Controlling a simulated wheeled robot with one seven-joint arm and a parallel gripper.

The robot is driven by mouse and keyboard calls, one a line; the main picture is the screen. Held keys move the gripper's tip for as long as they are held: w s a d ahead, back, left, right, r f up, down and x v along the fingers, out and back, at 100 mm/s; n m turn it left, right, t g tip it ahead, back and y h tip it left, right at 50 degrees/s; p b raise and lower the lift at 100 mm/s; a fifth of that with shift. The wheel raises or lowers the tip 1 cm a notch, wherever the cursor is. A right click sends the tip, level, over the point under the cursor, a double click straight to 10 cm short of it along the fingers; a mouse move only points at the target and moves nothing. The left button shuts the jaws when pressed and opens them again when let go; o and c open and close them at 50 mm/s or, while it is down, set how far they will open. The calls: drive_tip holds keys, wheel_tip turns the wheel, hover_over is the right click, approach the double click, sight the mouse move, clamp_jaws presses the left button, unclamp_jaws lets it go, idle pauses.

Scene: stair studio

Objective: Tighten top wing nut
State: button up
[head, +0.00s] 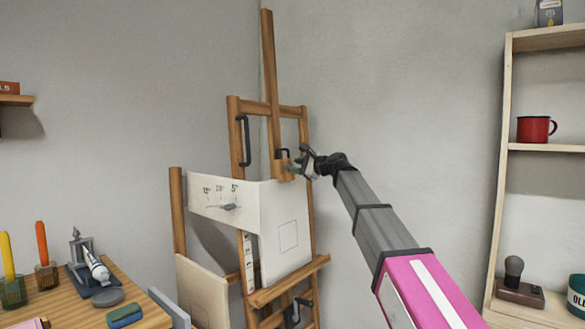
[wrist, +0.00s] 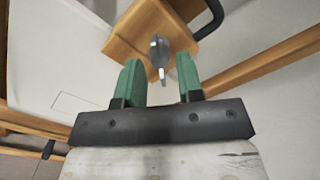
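The top wing nut (wrist: 158,50) is grey metal and sits on a wooden block (wrist: 140,25) of the easel (head: 268,60). In the wrist view one wing points down toward my gripper (wrist: 158,60). My gripper has green fingers that stand apart, one on each side of the wing nut's lower end, with visible gaps. I cannot tell whether the fingertips reach its depth. In the head view my gripper (head: 303,166) is at the block on the easel's mast, and the wing nut cannot be made out there.
A white panel with angle marks (head: 262,215) and a lower grey wing nut (head: 229,207) is on the easel. A black handle (head: 244,140) is at upper left, a black crank (head: 297,308) below. A worktable (head: 150,310) stands left, a shelf (head: 550,147) with a red mug right.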

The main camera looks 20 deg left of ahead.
drive_tip(key=shift+d, duration=0.1)
drive_tip(key=v, duration=0.6)
drive_tip(key=shift+s, duration=0.1)
idle(0.4)
drive_tip(key=s+d+f+n+h, duration=0.1)
drive_tip(key=d+f+n+h, duration=0.15)
drive_tip(key=d+f, duration=0.65)
drive_tip(key=s+d+f+n+g+h, duration=0.1)
drive_tip(key=d+f+h, duration=0.2)
drive_tip(key=f, duration=1.2)
drive_tip(key=d+f+n+h, duration=0.1)
drive_tip(key=d+f+h, duration=0.2)
drive_tip(key=d+f, duration=0.65)
drive_tip(key=s+d+f+n+g+h, duration=0.1)
drive_tip(key=s+d+f+n+h, duration=0.1)
drive_tip(key=s+d+f, duration=0.5)
drive_tip(key=s+d+f+n+g+h, duration=0.2)
drive_tip(key=s+d+f, duration=0.5)
drive_tip(key=f, duration=0.6)
drive_tip(key=s+d+f+n+g+h, duration=0.2)
drive_tip(key=s+d+f+h, duration=0.1)
drive_tip(key=s+d+f, duration=0.4)
wheel_tip(320, 180, down, 3)
drive_tip(key=shift+s+n, duration=0.35)
drive_tip(key=shift+s, duration=0.1)
